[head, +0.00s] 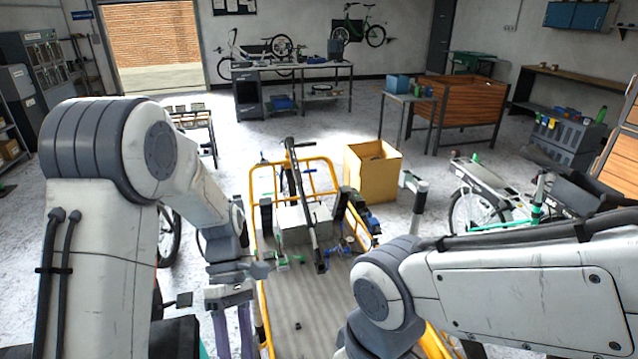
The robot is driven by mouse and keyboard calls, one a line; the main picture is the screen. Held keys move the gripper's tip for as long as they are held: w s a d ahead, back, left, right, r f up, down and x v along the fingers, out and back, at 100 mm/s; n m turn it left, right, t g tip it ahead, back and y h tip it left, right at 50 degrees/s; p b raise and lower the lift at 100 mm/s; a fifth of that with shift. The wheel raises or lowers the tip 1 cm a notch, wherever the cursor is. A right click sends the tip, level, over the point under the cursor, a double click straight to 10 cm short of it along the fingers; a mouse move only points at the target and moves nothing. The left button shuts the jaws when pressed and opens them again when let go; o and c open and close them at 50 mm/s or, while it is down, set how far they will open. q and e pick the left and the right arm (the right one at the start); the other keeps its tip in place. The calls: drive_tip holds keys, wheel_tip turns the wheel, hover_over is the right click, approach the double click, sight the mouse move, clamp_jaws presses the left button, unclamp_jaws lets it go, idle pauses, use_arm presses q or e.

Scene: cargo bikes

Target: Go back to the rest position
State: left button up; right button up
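My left arm comes in from the left and bends down, with its wrist above the left side of the cargo bike (324,300). My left gripper (233,334) points down beside the bike's yellow frame. Its two purple-grey fingers stand apart with a narrow gap, and nothing shows between them. The finger ends reach the bottom edge of the picture. My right arm comes in from the right and bends down over the right side of the bike. My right gripper is hidden below the picture or behind the arm.
A yellow box (372,172) stands beyond the bike on the right. A green and white bike (490,200) stands further right. A small table (192,122), a workbench (292,70) and a wooden crate (462,100) stand farther back. Pale floor (240,150) lies open between them.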

use_arm(q)
drive_tip(key=s+d+r+m+t, duration=0.3)
drive_tip(key=s+d+m+t, duration=0.1)
drive_tip(key=m, duration=0.5)
drive_tip(key=s+d+r+m+t+y, duration=0.1)
drive_tip(key=s+d+r+m+t, duration=0.2)
drive_tip(key=m, duration=0.7)
drive_tip(key=shift+s+d+r+t, duration=0.3)
drive_tip(key=shift+s+d+t, duration=0.4)
drive_tip(key=shift+s+d, duration=0.2)
drive_tip(key=shift+s+d+m, duration=0.1)
drive_tip(key=shift+s+m, duration=0.1)
drive_tip(key=shift+m, duration=0.6)
drive_tip(key=shift+c, duration=0.6)
